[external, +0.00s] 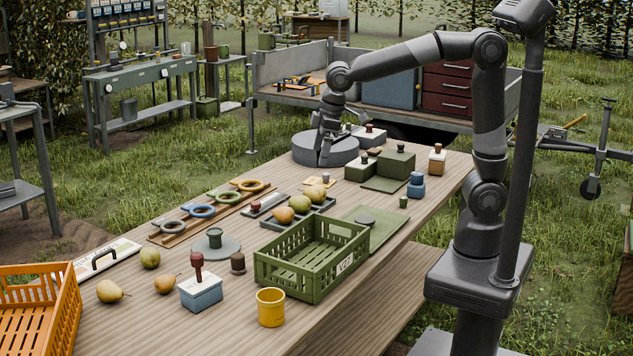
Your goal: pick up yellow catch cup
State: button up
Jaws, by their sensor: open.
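The yellow catch cup (271,307) stands upright at the near edge of the wooden table, in front of the green crate. Its open top faces up and it looks empty. My gripper (322,160) is at the far end of the table, low over a round grey disc (345,150). It is far from the cup and open. Its fingertips are small in this view, and I cannot tell whether they touch the disc.
The green slatted crate (328,283) stands right behind the cup. A blue-and-white block with a red knob (201,292) is left of it. Loose pears (110,291) and an orange crate (66,310) are further left. Bare table (330,325) lies to the cup's right.

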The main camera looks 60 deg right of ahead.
jog(key=a+f+n+g, duration=0.1)
jog(key=a+f+n, duration=0.3)
jog(key=a, duration=0.9)
jog(key=n+g+h, duration=0.1)
jog(key=n, duration=0.2)
send_over(270, 296)
jog(key=s+a, duration=0.2)
notch_tip(270, 296, down, 13)
jog(key=f, duration=1)
jog(key=shift+a+f, duration=0.2)
jog(key=shift+f, duration=0.15)
jog(key=c, duration=1.1)
